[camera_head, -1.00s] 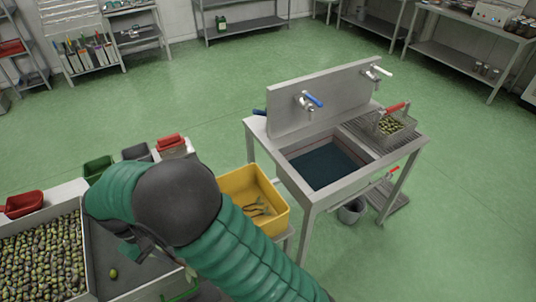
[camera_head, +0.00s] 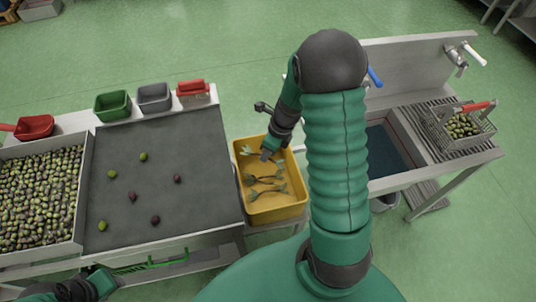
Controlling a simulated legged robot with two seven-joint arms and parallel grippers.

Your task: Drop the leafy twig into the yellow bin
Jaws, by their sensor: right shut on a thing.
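The yellow bin (camera_head: 277,215) stands between the grey sorting table and the sink, with several twigs lying on its floor. My right gripper (camera_head: 267,155) points down over the far part of the bin. It is shut on a leafy twig (camera_head: 246,150), whose pale green leaves show beside the fingers. The fingers hide part of this twig, and I cannot tell whether it touches the bin floor.
The grey sorting table (camera_head: 200,140) holds a few loose olives, with a tray full of olives (camera_head: 40,195) at its left. Green (camera_head: 113,106), grey (camera_head: 154,98) and red (camera_head: 193,91) containers line its back edge. The sink (camera_head: 440,185) carries a wire basket of olives (camera_head: 462,126).

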